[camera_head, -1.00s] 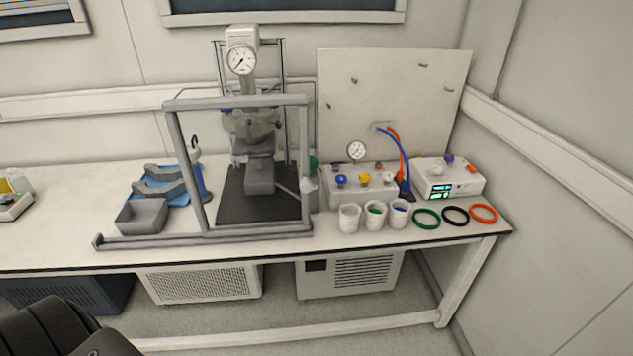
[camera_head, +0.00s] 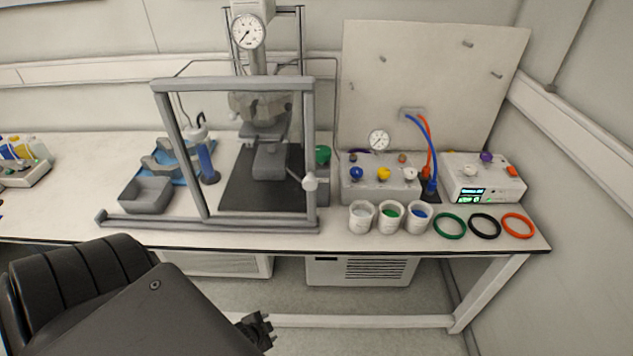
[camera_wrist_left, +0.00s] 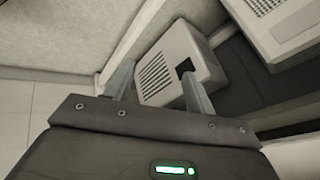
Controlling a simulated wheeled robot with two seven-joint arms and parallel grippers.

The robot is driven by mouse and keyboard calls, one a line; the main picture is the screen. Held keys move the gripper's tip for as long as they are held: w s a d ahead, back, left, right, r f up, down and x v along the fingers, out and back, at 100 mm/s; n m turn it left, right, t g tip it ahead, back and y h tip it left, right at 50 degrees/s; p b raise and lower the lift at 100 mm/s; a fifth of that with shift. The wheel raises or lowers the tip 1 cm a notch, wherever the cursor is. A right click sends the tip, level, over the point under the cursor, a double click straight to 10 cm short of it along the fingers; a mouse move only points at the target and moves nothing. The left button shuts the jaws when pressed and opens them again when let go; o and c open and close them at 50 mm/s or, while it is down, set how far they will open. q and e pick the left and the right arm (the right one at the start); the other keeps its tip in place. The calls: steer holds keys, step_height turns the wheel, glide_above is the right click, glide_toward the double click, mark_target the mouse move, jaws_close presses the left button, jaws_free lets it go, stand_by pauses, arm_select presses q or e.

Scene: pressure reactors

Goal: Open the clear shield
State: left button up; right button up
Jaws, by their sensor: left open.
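The clear shield (camera_head: 308,128) is a grey-framed panel standing upright on the bench in front of the reactor (camera_head: 262,108). Its pane is see-through and hard to make out. A pale round knob (camera_head: 310,182) sits at the frame's right post. My left arm comes in at the bottom left of the head view, low in front of the bench and well away from the shield. In the left wrist view my left gripper (camera_wrist_left: 158,88) has its two fingers apart with nothing between them, facing the under-bench area. My right gripper is not in view.
A grey tray (camera_head: 146,196) lies left of the shield. White cups (camera_head: 390,216), coloured rings (camera_head: 484,225) and a control box (camera_head: 482,180) stand to the right. A vented white unit (camera_head: 360,271) is under the bench; it also shows in the wrist view (camera_wrist_left: 172,62). The bench edge lies ahead.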

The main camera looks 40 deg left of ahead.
arm_select(q)
steer(key=w+a+r+m+t, duration=0.15)
steer(key=w+r, duration=0.25)
steer(key=r, duration=0.4)
steer(key=w+a+r+m+t, duration=0.15)
steer(key=w+r, duration=0.25)
steer(key=r, duration=0.4)
steer(key=m+t+h, duration=0.4)
steer(key=m+t, duration=0.4)
steer(key=m, duration=0.3)
glide_toward(315, 181)
steer(key=w+f, duration=0.1)
steer(key=w+p, duration=0.1)
steer(key=w, duration=0.3)
steer(key=w+p, duration=0.2)
steer(key=w, duration=0.3)
steer(key=shift+w+d+f, duration=0.1)
steer(key=shift+d+f, duration=0.05)
steer(key=shift+f, duration=0.05)
steer(key=shift+w+d+f, duration=0.1)
steer(key=shift+w+d, duration=0.05)
steer(key=shift+w, duration=0.4)
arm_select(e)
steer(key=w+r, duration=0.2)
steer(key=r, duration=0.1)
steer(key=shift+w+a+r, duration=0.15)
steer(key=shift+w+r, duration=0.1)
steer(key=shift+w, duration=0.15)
